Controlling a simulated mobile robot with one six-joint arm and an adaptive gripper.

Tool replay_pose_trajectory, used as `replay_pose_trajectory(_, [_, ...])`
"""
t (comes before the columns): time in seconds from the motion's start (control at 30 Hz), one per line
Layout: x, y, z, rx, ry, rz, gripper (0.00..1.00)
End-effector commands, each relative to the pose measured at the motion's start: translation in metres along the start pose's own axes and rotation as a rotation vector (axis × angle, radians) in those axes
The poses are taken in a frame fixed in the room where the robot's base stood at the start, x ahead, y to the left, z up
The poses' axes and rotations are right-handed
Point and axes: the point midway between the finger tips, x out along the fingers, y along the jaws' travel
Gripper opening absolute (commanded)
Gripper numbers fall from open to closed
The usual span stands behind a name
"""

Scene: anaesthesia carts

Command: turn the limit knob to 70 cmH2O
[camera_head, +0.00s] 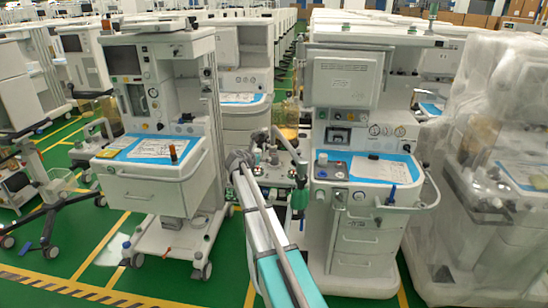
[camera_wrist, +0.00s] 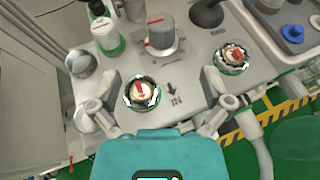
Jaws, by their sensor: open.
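In the wrist view a grey panel (camera_wrist: 195,65) carries a large grey round knob (camera_wrist: 162,36) with a red line across its top. I cannot read a scale around it, so its setting is not clear. My gripper (camera_wrist: 160,85) is open and empty, its fingers apart over the near part of the panel. A small round fitting with a red arrow (camera_wrist: 141,92) lies between the fingers; the grey knob is beyond it. In the head view my arm reaches to a small panel (camera_head: 276,172) between two carts; the knob is too small to make out there.
A green-and-white cap (camera_wrist: 106,36) stands left of the knob, and a black round part (camera_wrist: 207,13) to its right. A second red-marked fitting (camera_wrist: 235,55) sits near the right finger. White carts stand left (camera_head: 150,185) and right (camera_head: 357,245) of my arm.

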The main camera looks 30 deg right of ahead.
Motion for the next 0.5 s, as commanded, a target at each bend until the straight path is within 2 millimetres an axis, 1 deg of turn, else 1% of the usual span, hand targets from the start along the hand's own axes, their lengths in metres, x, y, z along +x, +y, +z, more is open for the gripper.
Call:
replay_pose_trajectory(0.03, [0.007, 0.001, -0.001, 0.000, 0.000, -0.001, 0.99])
replay_pose_trajectory(0.27, [0.039, 0.001, -0.002, 0.001, 0.000, -0.002, 0.99])
replay_pose_trajectory(0.5, [0.076, 0.001, -0.002, 0.001, 0.000, -0.001, 0.99])
